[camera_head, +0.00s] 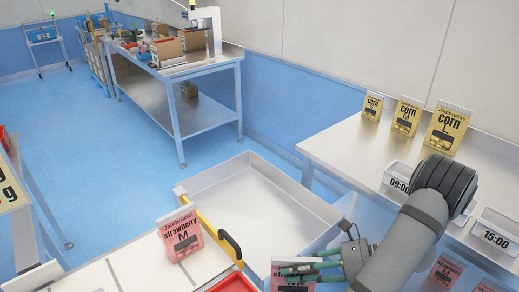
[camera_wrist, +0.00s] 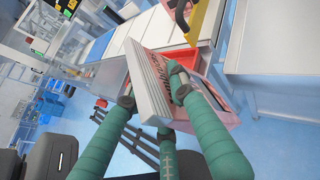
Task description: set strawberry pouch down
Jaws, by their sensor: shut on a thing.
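My gripper (camera_head: 300,268), with green fingers, is shut on a pink strawberry pouch (camera_head: 281,284) at the bottom middle of the head view. The fingers cover much of its front, so its size letter is hidden. In the wrist view, the held pouch (camera_wrist: 147,82) sits tilted between the fingertips (camera_wrist: 152,92), with its pale ribbed edge towards the camera. Another strawberry pouch marked M (camera_head: 180,236) stands upright on the white surface (camera_head: 120,272) at lower left, apart from my gripper.
An empty white open box (camera_head: 250,208) lies behind my gripper. A yellow bar with a black handle (camera_head: 230,244) and a red tray (camera_head: 236,284) are just left. Yellow corn pouches (camera_head: 408,116) and time cards (camera_head: 396,178) stand on the right table. A steel workbench (camera_head: 205,105) stands farther back.

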